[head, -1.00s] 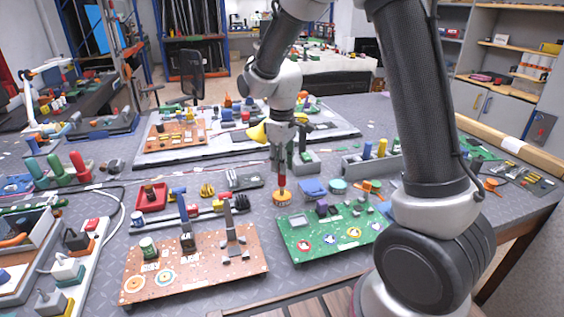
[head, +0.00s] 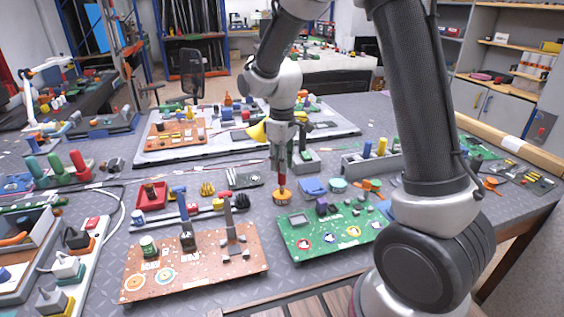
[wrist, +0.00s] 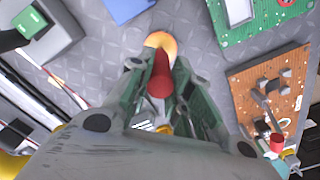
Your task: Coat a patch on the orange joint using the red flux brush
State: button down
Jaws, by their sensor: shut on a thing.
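The red flux brush (head: 282,182) stands upright with its lower end at an orange-yellow round pot (head: 282,198) on the grey bench mat. My gripper (head: 281,164) points straight down and is shut on the brush's upper handle. In the wrist view the red brush (wrist: 159,76) lies between the green fingers, with the pot (wrist: 160,42) beyond it. The bristles are hidden. An orange ring (head: 134,283), seemingly the orange joint, is on the brown board (head: 205,277) at the front left. A teal-centred ring (head: 165,275) lies beside it.
A green circuit board (head: 300,247) lies front right of the brush. Tall tools (head: 187,235) stand up from the brown board. A red tray (head: 150,196), blue block (head: 313,188) and teal disc (head: 338,185) are nearby. A large panel (head: 215,150) lies behind.

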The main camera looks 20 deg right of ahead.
jog(key=shift+r, duration=3.45)
